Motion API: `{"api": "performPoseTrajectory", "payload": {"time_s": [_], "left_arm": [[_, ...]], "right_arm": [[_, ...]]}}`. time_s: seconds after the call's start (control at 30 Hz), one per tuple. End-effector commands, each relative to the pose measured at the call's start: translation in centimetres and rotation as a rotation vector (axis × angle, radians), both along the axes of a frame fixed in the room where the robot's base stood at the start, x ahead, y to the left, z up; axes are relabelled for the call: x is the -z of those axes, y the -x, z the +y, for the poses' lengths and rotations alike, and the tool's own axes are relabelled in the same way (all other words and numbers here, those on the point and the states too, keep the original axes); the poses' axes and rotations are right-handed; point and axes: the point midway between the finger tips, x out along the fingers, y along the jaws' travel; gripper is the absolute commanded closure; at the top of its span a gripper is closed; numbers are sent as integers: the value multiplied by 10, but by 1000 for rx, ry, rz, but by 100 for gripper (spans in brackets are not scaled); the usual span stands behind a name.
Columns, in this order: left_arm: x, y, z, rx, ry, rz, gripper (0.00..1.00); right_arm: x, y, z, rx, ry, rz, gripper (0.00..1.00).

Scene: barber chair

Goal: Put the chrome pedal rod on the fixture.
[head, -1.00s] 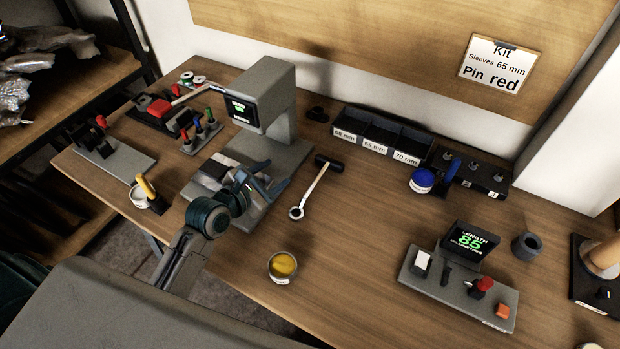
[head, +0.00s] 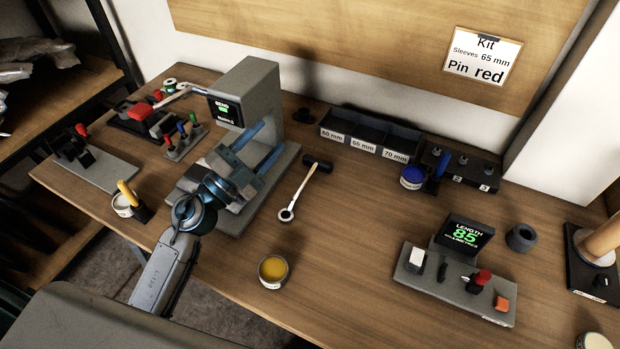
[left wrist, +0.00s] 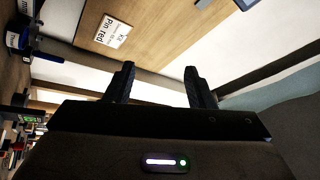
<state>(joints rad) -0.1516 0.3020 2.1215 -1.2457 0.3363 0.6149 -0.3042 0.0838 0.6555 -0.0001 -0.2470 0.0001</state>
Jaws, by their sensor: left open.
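The chrome pedal rod (head: 301,190) lies on the wooden bench, with a ring at its near end and a black pad at its far end. My left gripper (head: 267,146) is open, to the left of the rod and apart from it, in front of the grey press. In the left wrist view my left gripper (left wrist: 160,82) has two spread fingers with nothing between them. A grey fixture (head: 105,178) with black blocks and a red handle stands at the left. A gauge fixture (head: 455,290) reading 85 stands at the right; I cannot tell which one is meant. My right gripper is not in view.
The grey press (head: 247,90) stands tall behind my left gripper. Labelled bins (head: 365,140) and a small post rack (head: 460,168) line the back. A yellow-filled tin (head: 272,271) sits near the front edge. Bench around the rod's right side is clear.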

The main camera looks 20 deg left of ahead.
Motion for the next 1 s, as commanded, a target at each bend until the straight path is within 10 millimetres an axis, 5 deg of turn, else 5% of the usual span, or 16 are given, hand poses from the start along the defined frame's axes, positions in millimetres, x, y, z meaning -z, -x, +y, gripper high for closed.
{"api": "performPoseTrajectory", "payload": {"time_s": [0.23,0.5,0.7,1.0], "left_arm": [[60,3,-30,-56,-1023,-375,51],[124,-2,-14,29,-1835,-657,51],[140,-6,-6,75,-2018,-716,51],[154,-37,-26,76,-2019,-715,51]], "right_arm": [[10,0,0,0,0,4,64],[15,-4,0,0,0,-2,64],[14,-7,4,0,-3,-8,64],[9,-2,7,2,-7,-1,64]]}}
